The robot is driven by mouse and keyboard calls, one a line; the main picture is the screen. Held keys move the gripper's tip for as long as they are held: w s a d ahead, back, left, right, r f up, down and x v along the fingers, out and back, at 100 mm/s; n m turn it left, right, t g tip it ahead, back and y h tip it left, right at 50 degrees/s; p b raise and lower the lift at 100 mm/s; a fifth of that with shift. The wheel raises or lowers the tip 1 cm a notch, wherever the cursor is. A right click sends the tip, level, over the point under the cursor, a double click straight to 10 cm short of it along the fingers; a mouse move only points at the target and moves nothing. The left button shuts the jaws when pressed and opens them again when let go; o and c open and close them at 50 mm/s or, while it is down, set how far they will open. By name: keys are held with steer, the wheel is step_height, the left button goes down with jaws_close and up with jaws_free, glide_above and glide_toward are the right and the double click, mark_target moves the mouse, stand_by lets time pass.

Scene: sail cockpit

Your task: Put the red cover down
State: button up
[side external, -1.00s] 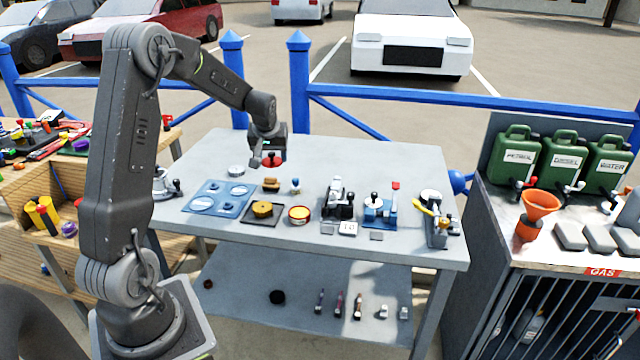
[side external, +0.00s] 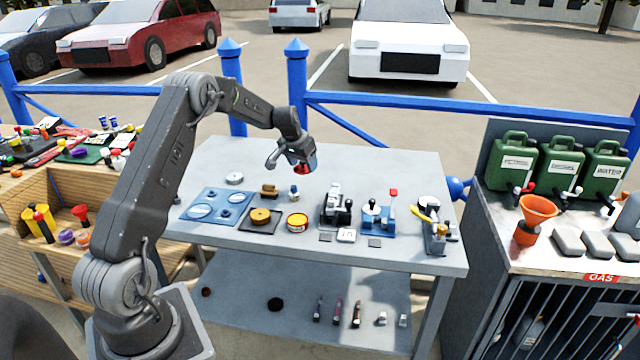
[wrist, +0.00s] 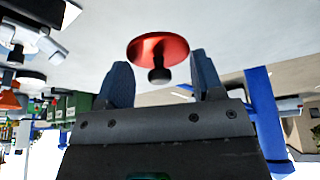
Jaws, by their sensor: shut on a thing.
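The red cover (side external: 303,169) is a round red disc with a black knob. It hangs below my gripper (side external: 300,160), above the back middle of the grey table (side external: 370,170), apart from the tabletop. In the wrist view the red cover (wrist: 150,45) and its black knob show between the two blue-grey fingers of my gripper (wrist: 160,78). My gripper is shut on the cover by its knob; the exact contact is hard to make out.
Below and in front stand a blue plate with white discs (side external: 236,196), a yellow-topped round piece (side external: 261,215), a red-rimmed tin (side external: 297,222) and several lever devices (side external: 336,205). The back right of the tabletop is clear. A blue fence (side external: 400,101) runs behind.

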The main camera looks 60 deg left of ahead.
glide_above(322, 188)
steer(key=s, duration=0.1)
steer(key=f, duration=0.3)
steer(key=shift+d+f, duration=0.15)
steer(key=shift+d, duration=0.2)
steer(key=shift+s+f, duration=0.1)
steer(key=shift+f, duration=1.8)
steer(key=shift+f, duration=0.15)
steer(key=o, duration=0.9)
